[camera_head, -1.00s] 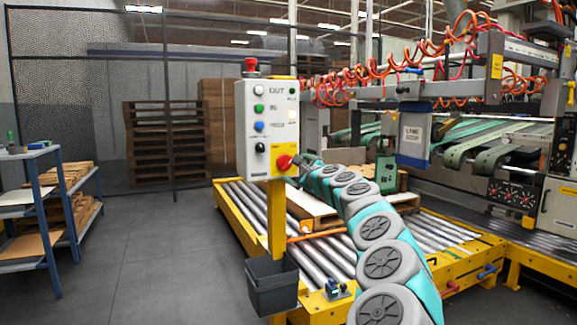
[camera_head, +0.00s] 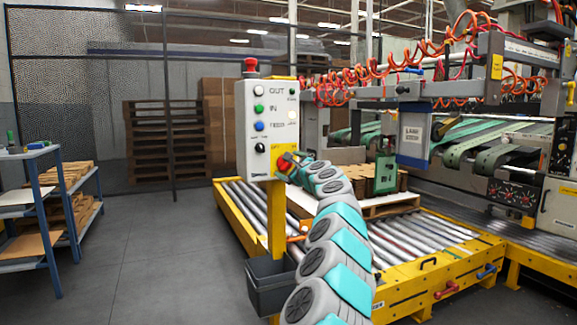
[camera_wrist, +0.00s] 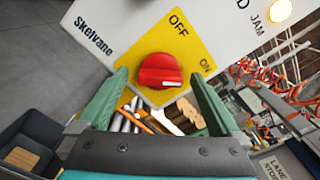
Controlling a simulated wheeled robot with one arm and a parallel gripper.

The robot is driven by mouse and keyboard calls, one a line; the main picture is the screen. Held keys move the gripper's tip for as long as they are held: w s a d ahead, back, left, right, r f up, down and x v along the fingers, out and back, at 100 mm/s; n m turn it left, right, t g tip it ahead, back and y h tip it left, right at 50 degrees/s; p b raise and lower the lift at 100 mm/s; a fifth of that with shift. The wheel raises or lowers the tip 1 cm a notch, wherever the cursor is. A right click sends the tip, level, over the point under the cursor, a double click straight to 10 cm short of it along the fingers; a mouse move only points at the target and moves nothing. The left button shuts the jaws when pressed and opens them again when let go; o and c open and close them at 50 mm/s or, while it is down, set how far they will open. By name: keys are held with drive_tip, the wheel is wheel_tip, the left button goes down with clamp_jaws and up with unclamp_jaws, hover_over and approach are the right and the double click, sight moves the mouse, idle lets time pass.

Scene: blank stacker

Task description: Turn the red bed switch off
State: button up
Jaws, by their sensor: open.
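The red rotary switch (camera_head: 283,167) sits on a yellow plate at the lower right of the white control box (camera_head: 257,136). In the wrist view the round red knob (camera_wrist: 158,69) is in the middle, with OFF and ON printed beside it. A short white mark shows on its lower right edge, nearer the ON side than OFF. My gripper (camera_wrist: 159,77) is open, with one green finger on each side of the knob. Gaps seem to show between fingers and knob; I cannot tell whether either touches. In the head view my gripper (camera_head: 291,163) partly covers the switch.
A red button (camera_head: 250,65) tops the box, and several other buttons line its face. A dark bin (camera_head: 270,288) hangs on the yellow post below. The roller conveyor (camera_head: 238,203) lies behind my arm. A blue shelf (camera_head: 45,215) stands left; the floor between is clear.

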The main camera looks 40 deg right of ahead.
drive_tip(key=c, duration=1.4)
